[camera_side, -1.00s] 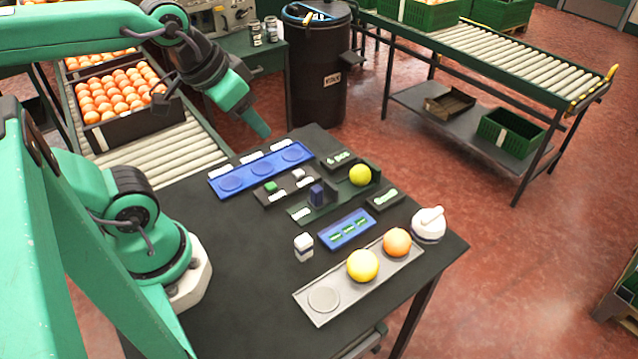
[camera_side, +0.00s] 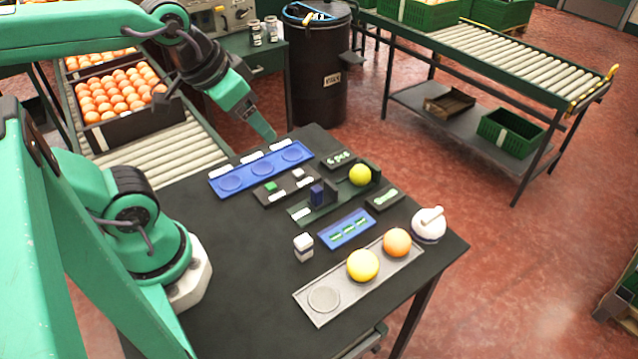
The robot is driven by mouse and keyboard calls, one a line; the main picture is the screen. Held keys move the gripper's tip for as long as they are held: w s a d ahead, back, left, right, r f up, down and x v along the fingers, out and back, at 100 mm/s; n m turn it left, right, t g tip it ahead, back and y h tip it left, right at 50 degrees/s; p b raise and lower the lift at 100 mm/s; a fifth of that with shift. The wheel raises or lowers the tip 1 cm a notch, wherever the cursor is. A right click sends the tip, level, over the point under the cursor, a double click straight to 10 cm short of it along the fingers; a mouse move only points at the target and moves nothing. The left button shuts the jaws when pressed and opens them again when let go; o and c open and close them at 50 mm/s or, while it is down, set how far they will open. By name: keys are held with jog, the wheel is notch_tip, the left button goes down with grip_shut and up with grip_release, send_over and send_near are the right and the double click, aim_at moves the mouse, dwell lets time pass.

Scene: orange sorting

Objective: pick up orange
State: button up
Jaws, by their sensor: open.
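An orange fruit (camera_side: 397,242) sits at the right end of a grey tray (camera_side: 322,318) near the front of the dark table. A yellow-orange fruit (camera_side: 363,265) sits in the middle of that tray, and the round recess at its left end is empty. A smaller yellow fruit (camera_side: 360,175) sits in a green holder farther back. My gripper (camera_side: 270,134) is open, above the table's back left edge and well apart from all the fruit. Only one green finger shows clearly.
A blue tray (camera_side: 262,171) with empty round recesses lies at the back. A dark blue block (camera_side: 317,194), a small white bottle (camera_side: 303,247), a blue card tray (camera_side: 346,230) and a white lidded pot (camera_side: 429,226) stand around the middle. The table's front left is clear.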

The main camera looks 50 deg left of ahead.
jog(key=m+g, duration=0.4)
jog(key=g, duration=0.1)
send_over(361, 167)
jog(key=f, duration=1.4)
jog(key=shift+s, duration=0.3)
jog(key=shift+w+d+f+m+g, duration=0.1)
jog(key=shift+w+f+m+g, duration=0.15)
jog(key=shift+f, duration=1.5)
jog(key=shift+f, duration=2.6)
